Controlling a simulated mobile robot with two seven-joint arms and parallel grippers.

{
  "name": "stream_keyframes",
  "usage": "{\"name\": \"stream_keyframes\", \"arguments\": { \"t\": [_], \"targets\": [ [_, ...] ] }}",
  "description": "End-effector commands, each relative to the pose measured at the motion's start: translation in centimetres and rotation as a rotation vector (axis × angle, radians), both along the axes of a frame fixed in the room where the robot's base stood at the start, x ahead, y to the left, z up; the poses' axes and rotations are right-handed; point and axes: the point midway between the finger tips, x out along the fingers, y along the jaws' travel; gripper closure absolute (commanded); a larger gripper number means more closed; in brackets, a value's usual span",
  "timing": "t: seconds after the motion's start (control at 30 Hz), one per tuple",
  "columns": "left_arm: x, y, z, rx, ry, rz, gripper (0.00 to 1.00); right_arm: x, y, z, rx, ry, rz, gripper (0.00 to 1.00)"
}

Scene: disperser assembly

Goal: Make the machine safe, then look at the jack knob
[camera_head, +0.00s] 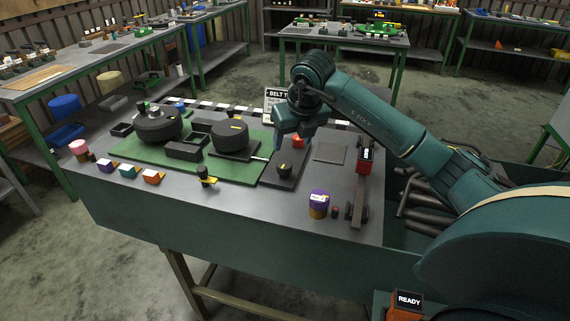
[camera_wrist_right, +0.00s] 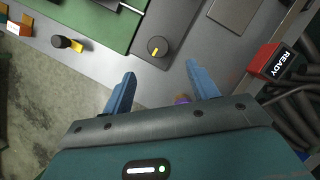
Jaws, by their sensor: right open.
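A round black knob with a yellow pointer mark (camera_head: 284,170) sits on a dark plate (camera_head: 272,181) at the right of the green mat. It also shows in the right wrist view (camera_wrist_right: 157,47), ahead of my right gripper. A second black knob on a yellow base (camera_head: 205,178) stands at the table's front, also at the left of the wrist view (camera_wrist_right: 65,43). I cannot tell which one is the jack knob. My right gripper (camera_wrist_right: 160,70) is open and empty, its blue fingers apart; it hangs above the table by the plate (camera_head: 281,145). My left gripper is not in view.
Two round black units (camera_head: 157,127) (camera_head: 230,135) stand on the green mat (camera_head: 232,170). A red block labelled READY (camera_wrist_right: 280,62) is at the right. A purple-topped jar (camera_head: 318,204) stands near the front edge. Several small coloured blocks line the front left. A grey square (camera_head: 330,152) is bare.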

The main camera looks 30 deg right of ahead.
Motion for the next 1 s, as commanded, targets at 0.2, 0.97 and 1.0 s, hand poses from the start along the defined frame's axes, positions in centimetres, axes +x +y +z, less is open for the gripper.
{"name": "stream_keyframes", "arguments": {
  "t": [0.2, 0.97, 1.0],
  "targets": [
    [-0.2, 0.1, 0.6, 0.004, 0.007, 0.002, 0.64, 1.5, 0.0, -4.0, 0.005, 0.007, 0.005, 0.41],
    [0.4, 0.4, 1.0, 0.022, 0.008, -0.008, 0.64, 4.4, -0.5, -11.1, 0.004, 0.0, 0.008, 0.41],
    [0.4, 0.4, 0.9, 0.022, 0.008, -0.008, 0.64, 4.4, -0.5, -11.1, 0.004, 0.0, 0.008, 0.41]
  ]
}}
